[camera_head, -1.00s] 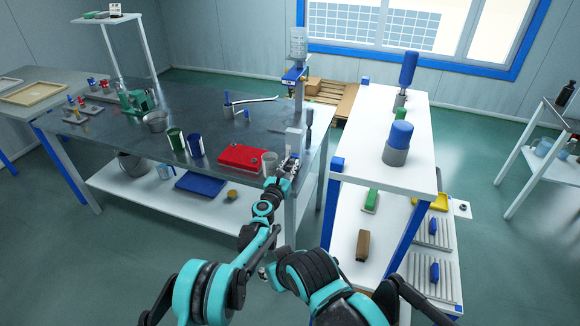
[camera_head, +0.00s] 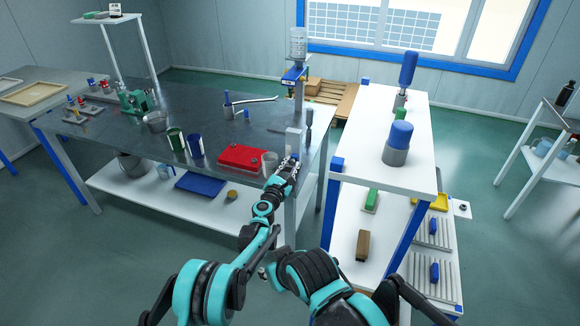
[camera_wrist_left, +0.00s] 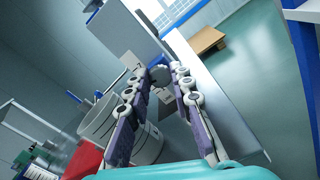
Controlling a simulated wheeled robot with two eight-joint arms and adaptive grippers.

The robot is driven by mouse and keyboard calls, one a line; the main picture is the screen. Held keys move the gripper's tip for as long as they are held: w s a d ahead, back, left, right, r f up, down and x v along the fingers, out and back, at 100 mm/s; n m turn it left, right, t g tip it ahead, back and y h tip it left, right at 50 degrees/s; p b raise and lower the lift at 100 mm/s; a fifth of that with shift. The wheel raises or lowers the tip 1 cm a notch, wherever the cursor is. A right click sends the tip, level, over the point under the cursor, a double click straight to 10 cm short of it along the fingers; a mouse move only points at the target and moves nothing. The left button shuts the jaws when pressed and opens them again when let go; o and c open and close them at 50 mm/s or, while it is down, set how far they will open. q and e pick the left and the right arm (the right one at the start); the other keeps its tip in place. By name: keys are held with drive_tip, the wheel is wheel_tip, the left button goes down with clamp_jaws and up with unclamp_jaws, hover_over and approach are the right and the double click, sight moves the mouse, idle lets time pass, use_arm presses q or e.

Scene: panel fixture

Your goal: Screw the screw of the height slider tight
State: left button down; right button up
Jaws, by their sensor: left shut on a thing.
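My left gripper (camera_head: 292,163) is at the near right corner of the metal workbench, close to an upright pale grey block (camera_head: 293,142). In the left wrist view, the gripper's two fingers (camera_wrist_left: 160,77) close on a dark round screw knob (camera_wrist_left: 159,74). The knob sits below the large grey block (camera_wrist_left: 128,32), and a small pale plate lies behind it. In the head view the gripper hides the knob. The screw's thread does not show. Of my right arm, dark and teal links show at the bottom; its fingers cannot be made out.
A red tray (camera_head: 242,157) and a grey cup (camera_head: 270,160) stand left of my left gripper. A stand with a bottle (camera_head: 298,42) rises behind. A white shelf table (camera_head: 365,135) is to the right.

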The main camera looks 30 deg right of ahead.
use_arm(q)
drive_tip(key=m, duration=0.4)
drive_tip(key=shift+m, duration=0.3)
drive_tip(key=m, duration=0.4)
drive_tip(key=shift+m, duration=0.3)
drive_tip(key=m, duration=0.4)
drive_tip(key=shift+f+m, duration=0.1)
drive_tip(key=shift+m, duration=0.2)
drive_tip(key=m, duration=0.3)
drive_tip(key=shift+m, duration=0.3)
drive_tip(key=m, duration=0.3)
drive_tip(key=shift+m, duration=0.3)
drive_tip(key=m, duration=0.3)
drive_tip(key=shift+m, duration=0.4)
drive_tip(key=m, duration=0.4)
drive_tip(key=shift+m, duration=2)
